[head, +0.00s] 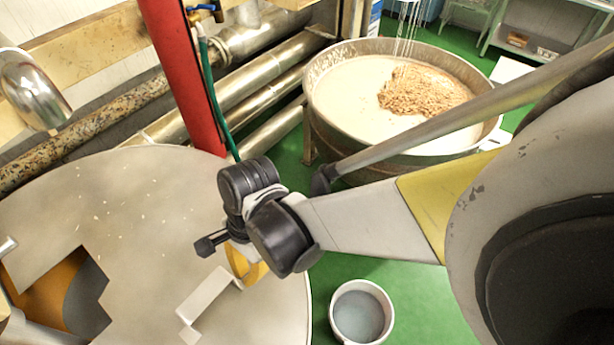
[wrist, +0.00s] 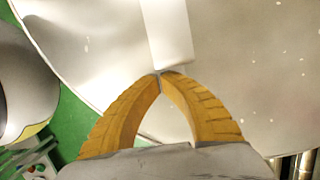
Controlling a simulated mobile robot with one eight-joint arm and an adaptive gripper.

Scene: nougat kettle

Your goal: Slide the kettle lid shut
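The kettle's round grey top (head: 130,200) fills the lower left of the head view. Its lid carries a white bar handle (head: 205,298), which also shows in the wrist view (wrist: 167,35). An angular opening (head: 50,285) at the left of the top shows orange and dark grey inside. My gripper (head: 243,280) is above the right part of the top, beside the upper end of the handle. In the wrist view its yellow fingers (wrist: 160,74) meet at the tips, right at the near end of the handle. I see nothing between them; whether they touch the handle is unclear.
A red post (head: 185,75) and metal pipes (head: 250,85) stand behind the kettle. A large vat of pale mix (head: 345,85) is at the back right. A white bucket (head: 360,312) stands on the green floor right of the kettle.

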